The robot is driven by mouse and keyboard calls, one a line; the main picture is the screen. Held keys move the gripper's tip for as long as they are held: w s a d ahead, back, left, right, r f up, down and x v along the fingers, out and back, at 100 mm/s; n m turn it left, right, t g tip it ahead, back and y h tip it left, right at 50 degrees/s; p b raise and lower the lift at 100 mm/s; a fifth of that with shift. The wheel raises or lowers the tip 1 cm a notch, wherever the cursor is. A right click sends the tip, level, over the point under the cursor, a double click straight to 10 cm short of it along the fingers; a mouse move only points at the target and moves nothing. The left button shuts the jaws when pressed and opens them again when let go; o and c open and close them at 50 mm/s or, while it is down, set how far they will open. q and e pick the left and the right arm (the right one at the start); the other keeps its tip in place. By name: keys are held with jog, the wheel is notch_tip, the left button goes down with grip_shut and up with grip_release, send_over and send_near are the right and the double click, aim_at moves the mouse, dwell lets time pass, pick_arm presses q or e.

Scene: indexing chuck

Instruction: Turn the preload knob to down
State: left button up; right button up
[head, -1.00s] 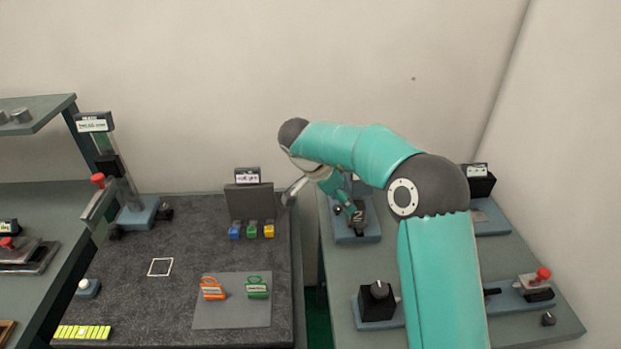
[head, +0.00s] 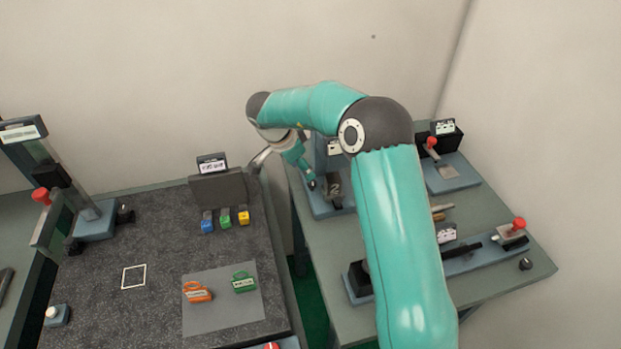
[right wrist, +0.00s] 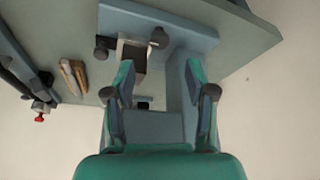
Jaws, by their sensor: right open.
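No label reading preload is legible, so I cannot tell for sure which control is the preload knob. A black block (head: 358,279) on the right table is mostly hidden behind my right arm; its top is covered. My right gripper (head: 308,178) is open and empty, by a blue-grey fixture (head: 322,206) at the table's back left. In the right wrist view, the open fingers (right wrist: 160,82) point at this fixture's base (right wrist: 185,33); a grey-and-black block (right wrist: 132,56) and dark round knobs (right wrist: 102,47) show there. I see no clear contact. My left gripper is out of view.
A red-knobbed fixture (head: 452,172) stands at the back right. A long slide with a red knob (head: 518,224) lies in front of it. A small dark knob (head: 525,264) sits near the right edge. The dark mat (head: 110,322) on the left table holds orange and green tagged items.

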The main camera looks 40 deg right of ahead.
aim_at(312, 182)
jog(key=x, duration=0.7)
jog(key=shift+d+f+p, duration=0.1)
jog(key=shift+f+p, duration=0.15)
jog(key=shift+p, duration=0.1)
jog(key=shift+c, duration=0.3)
grip_shut()
